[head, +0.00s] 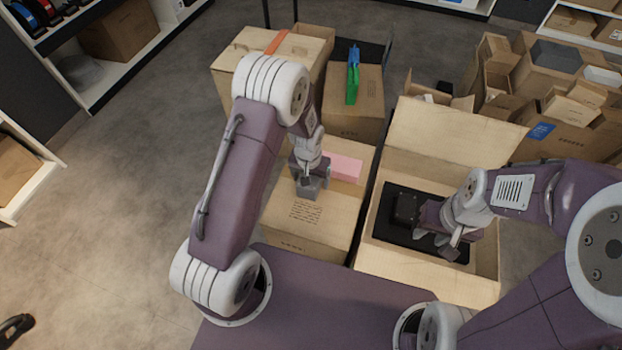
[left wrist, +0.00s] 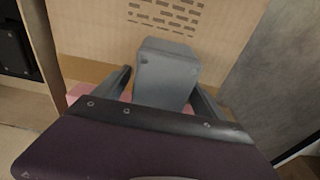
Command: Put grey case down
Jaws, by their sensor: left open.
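The grey case (left wrist: 165,72) is a small box with a plain grey face. In the left wrist view it is between the two fingers of my left gripper (left wrist: 160,92), which is open with gaps beside the case. In the head view the grey case (head: 309,190) is at the top of a closed carton (head: 290,233), below my left gripper (head: 311,178) and partly hidden by it. I cannot tell if the case rests fully on the carton. My right gripper (head: 436,243) is inside the open carton at right, its fingers apart.
A pink box (head: 344,167) lies just beyond the left gripper. The open carton (head: 482,285) holds a black insert with a black item (head: 406,209). Behind stand cartons with a green and blue item (head: 352,78) and an orange one (head: 277,41). Printed carton top is free nearer me.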

